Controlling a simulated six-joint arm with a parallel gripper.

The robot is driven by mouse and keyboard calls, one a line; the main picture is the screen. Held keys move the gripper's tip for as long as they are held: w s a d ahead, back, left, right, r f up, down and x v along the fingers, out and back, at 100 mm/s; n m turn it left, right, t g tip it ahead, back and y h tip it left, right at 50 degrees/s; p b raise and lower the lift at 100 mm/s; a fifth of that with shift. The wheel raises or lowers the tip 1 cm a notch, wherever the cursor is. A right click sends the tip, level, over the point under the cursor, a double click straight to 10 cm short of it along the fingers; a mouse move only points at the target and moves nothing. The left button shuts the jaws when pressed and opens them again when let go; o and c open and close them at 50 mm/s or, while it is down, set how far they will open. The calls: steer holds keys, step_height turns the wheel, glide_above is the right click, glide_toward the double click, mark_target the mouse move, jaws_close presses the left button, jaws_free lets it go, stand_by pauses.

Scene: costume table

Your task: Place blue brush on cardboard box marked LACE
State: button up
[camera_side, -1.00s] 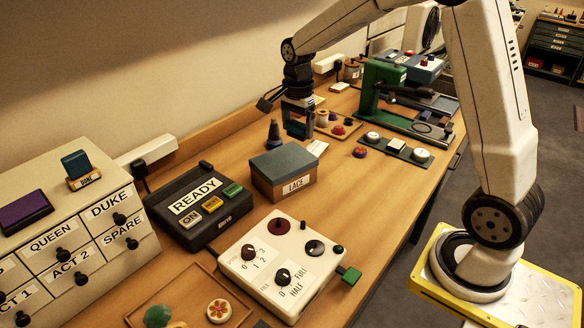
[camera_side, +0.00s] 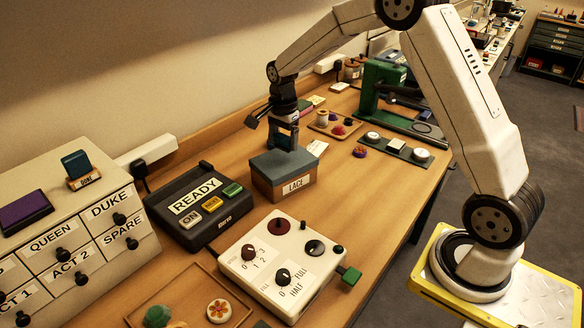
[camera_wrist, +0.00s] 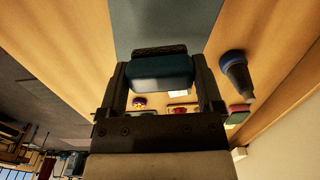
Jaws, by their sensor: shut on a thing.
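The cardboard box marked LACE (camera_side: 296,184) stands on the table with a blue-grey lid (camera_side: 273,164). The lid also shows at the top of the wrist view (camera_wrist: 165,22). My gripper (camera_side: 284,135) points down over the back part of the lid, shut on the blue brush (camera_side: 283,142). In the wrist view the brush (camera_wrist: 160,72) lies across between my two fingers, with a dark bristle strip along its edge. I cannot tell whether the brush touches the lid.
A dark blue cone-shaped thing (camera_wrist: 235,76) stands beside my gripper in the wrist view. The READY panel (camera_side: 196,206) is left of the box and a white control box (camera_side: 281,262) is in front. A green machine (camera_side: 382,90) stands behind right. Bare table lies right of the box.

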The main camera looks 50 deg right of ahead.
mark_target(284, 148)
steer(key=shift+f, duration=1.6)
steer(key=shift+f, duration=0.15)
steer(key=o, duration=1)
step_height(284, 148, up, 12)
steer(key=shift+r, duration=0.2)
